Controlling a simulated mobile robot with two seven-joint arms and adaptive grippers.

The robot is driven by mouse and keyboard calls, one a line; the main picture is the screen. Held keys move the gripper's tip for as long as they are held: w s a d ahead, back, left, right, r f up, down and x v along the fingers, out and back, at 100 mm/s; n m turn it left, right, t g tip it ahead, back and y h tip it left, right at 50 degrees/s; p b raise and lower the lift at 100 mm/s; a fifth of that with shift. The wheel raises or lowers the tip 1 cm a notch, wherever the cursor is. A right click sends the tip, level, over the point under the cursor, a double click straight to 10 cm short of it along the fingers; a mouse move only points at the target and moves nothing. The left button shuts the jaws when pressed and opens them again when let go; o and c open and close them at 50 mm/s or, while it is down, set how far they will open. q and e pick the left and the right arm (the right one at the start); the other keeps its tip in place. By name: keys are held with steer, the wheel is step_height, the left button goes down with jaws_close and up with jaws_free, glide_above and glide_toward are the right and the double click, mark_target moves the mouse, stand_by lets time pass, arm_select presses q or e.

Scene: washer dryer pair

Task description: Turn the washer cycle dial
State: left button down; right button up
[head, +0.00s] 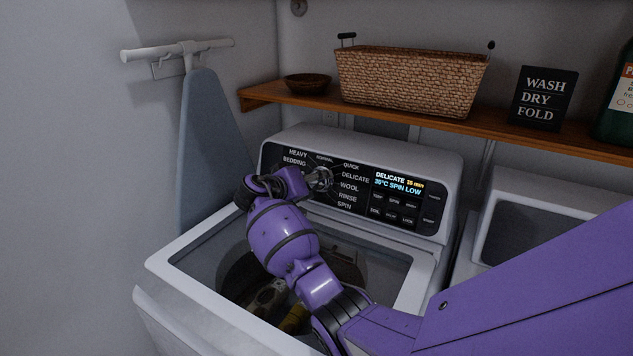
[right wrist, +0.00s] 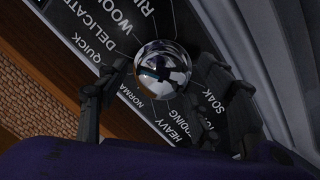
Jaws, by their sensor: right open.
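The washer (head: 180,305) stands in front of me, with its black control panel (head: 345,219) at the back. The chrome cycle dial (head: 320,178) is on the panel's left part, ringed by labels such as HEAVY, NORMAL, QUICK and DELICATE. The display (head: 398,183) reads DELICATE, 35 min, 30°C, SPIN LOW. My right gripper (head: 310,181) is at the dial and partly hides it. In the right wrist view the dial (right wrist: 162,66) lies between the spread fingers of the right gripper (right wrist: 165,92); I cannot tell whether they touch it. My left gripper is not in view.
A wooden shelf (head: 508,130) above the washer holds a wicker basket (head: 410,82), a small bowl (head: 307,84) and a WASH DRY FOLD sign (head: 543,98). An ironing board (head: 205,140) hangs at left. The dryer (head: 540,215) stands at right.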

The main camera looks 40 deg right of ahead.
steer(key=shift+d+f, duration=0.1)
steer(key=shift+d, duration=0.3)
steer(key=c, duration=1.1)
